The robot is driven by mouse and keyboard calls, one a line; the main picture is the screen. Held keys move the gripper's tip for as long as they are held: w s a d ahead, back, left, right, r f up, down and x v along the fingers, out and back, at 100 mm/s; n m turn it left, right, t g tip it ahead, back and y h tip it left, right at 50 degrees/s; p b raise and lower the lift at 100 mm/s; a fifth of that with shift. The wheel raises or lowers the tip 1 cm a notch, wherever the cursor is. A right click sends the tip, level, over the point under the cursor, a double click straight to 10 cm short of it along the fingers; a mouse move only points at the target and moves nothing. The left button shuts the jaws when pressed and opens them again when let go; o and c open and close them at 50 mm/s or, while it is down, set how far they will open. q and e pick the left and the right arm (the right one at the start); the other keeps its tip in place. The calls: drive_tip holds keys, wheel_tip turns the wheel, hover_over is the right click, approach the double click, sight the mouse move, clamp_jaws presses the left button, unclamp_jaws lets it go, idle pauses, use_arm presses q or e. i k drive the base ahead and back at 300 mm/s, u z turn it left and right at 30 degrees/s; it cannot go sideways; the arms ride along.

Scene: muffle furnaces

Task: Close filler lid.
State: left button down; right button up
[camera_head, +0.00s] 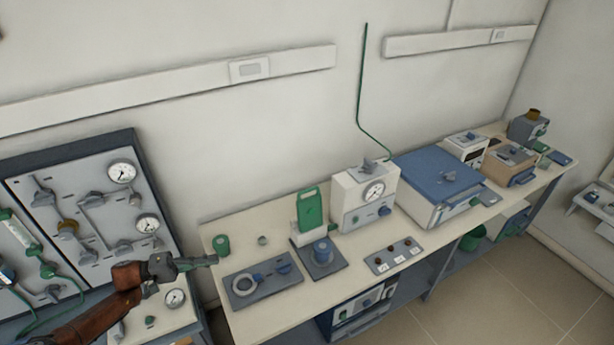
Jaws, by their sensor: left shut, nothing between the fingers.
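A dark grey plate (262,290) lies at the bench's left end. On it are a pale ring around an opening (244,285) and a blue round part (284,266) on its right. A green upright panel (310,208) stands behind a blue cylinder (322,252) on another dark plate. I cannot tell for sure which of these is the filler lid. My left gripper (205,261) is shut and empty, at the bench's left edge. It points right, up and left of the ringed plate, apart from it in the picture. My right gripper is out of view.
A green cylinder (221,245) stands close to my left fingertips. A white gauge box (364,197) and a blue-topped furnace (440,183) stand farther right. A gauge panel (90,220) is on the left. The bench front (325,297) has bare room.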

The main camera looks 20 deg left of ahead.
sight(309, 209)
drive_tip(key=i, duration=1.3)
